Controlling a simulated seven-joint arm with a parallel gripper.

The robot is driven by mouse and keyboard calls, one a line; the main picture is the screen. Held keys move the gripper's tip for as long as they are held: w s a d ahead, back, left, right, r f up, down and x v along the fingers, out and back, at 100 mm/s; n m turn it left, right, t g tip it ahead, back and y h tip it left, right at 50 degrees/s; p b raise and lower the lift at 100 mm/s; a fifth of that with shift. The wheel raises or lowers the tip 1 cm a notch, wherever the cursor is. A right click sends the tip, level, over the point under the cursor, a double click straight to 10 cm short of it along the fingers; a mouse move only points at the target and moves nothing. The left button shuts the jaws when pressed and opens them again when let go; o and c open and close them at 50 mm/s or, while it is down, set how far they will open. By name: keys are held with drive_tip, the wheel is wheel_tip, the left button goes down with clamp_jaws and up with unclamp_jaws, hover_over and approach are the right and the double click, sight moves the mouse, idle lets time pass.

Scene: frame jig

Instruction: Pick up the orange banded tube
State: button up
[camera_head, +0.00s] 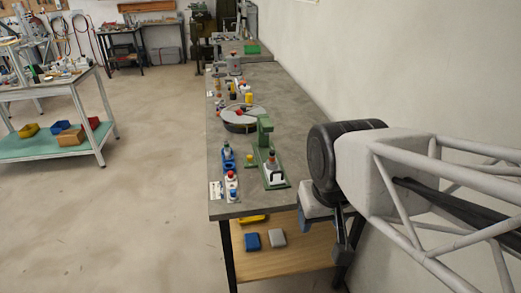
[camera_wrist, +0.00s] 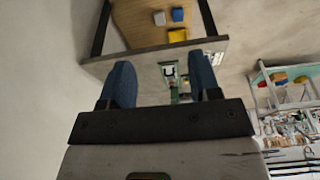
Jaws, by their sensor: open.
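I cannot tell for certain which small item is the orange banded tube. A dark tube with a brownish-orange band (camera_head: 270,160) stands upright in the white block of the green press-like stand (camera_head: 265,135). Another dark-topped tube (camera_head: 227,148) stands in a blue holder (camera_head: 229,162) to its left. My gripper (camera_wrist: 161,78) is open and empty, with two blue fingers apart. In the head view it hangs off the bench's right front corner, clear of both tubes. In the wrist view, the green stand (camera_wrist: 173,76) shows small between the fingers.
The grey bench (camera_head: 290,105) runs along the wall. A round turntable (camera_head: 243,126) and several small bottles stand farther back. Red- and blue-capped items (camera_head: 232,188) stand near the front edge. A lower shelf (camera_head: 285,258) holds a blue box (camera_head: 252,241) and a grey box (camera_head: 278,238).

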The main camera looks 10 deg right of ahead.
drive_tip(key=w+r+m, duration=0.2)
drive_tip(key=w+m, duration=0.1)
drive_tip(key=w, duration=1.1)
drive_tip(key=m+g, duration=0.3)
drive_tip(key=m, duration=0.7)
hover_over(273, 151)
drive_tip(key=f, duration=1.8)
drive_tip(key=shift+s+f, duration=0.15)
drive_tip(key=shift+s, duration=0.2)
drive_tip(key=shift+w+f, duration=0.2)
drive_tip(key=shift+f, duration=1.25)
drive_tip(key=shift+f, duration=0.15)
